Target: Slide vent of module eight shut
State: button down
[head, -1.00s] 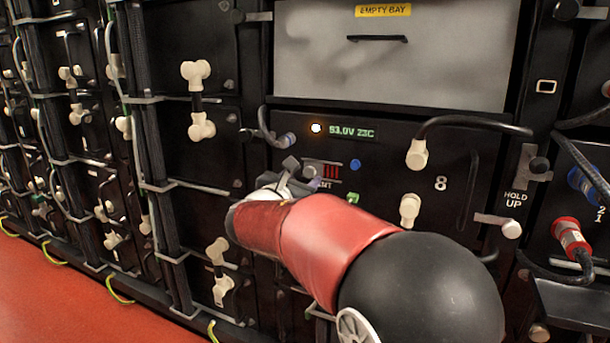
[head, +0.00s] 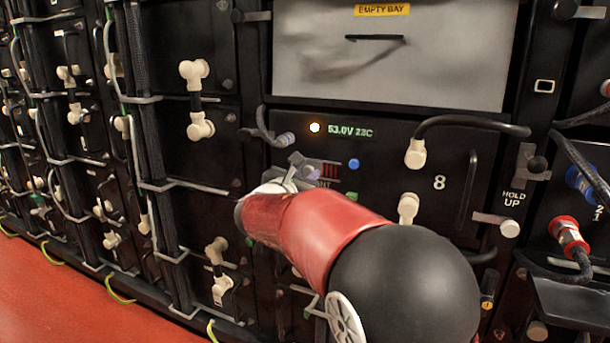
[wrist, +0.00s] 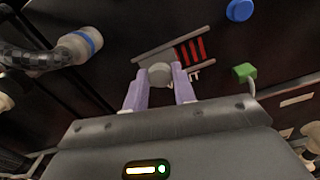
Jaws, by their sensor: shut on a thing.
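The black module marked 8 (head: 438,183) carries a vent (head: 328,171) on its front, below a lit green readout. In the wrist view the vent (wrist: 190,51) shows several red slots between two grey rails. A round grey knob (wrist: 158,73) sits at the left end of these slots. My gripper (wrist: 158,88) has its two pale purple fingers closed around the knob's sides. In the head view my gripper (head: 306,176) is at the left of the vent, and my red and black arm hides part of the module below.
A blue button (head: 354,164) is right of the vent, and a green piece (wrist: 244,71) lies below it. A cable plug with a blue band (wrist: 80,45) is to the left. White connectors (head: 415,153) with a thick cable stand further right.

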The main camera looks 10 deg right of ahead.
jog(key=shift+s+d+b, duration=0.5)
jog(key=shift+s+d, duration=0.15)
jog(key=shift+d, duration=0.25)
jog(key=shift+s+d+b, duration=0.5)
jog(key=shift+s+d, duration=0.1)
jog(key=shift+d, duration=0.25)
jog(key=c, duration=1.1)
grip_release()
jog(key=shift+s, duration=0.15)
send_near(330, 170)
jog(key=shift+v, duration=1.15)
jog(key=shift+s+d+f, duration=0.1)
